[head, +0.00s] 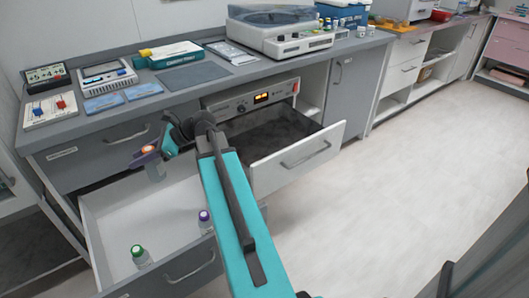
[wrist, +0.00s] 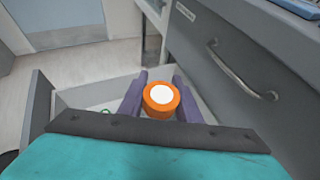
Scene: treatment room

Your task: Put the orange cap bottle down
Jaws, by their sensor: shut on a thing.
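The orange cap bottle (wrist: 161,98) is between the two purple fingers of my gripper (wrist: 160,104) in the wrist view, its white-topped orange cap facing the camera. In the head view my gripper (head: 146,156) is shut on it above an open white drawer (head: 150,205). The bottle's orange cap (head: 149,149) shows small there, and its body looks faint below the fingers. The bottle seems upright and apart from the drawer floor.
A green cap bottle (head: 140,256) and a purple cap bottle (head: 205,221) stand in the front part of the drawer. The counter (head: 180,80) above holds devices and cards. The drawer's back left floor looks clear.

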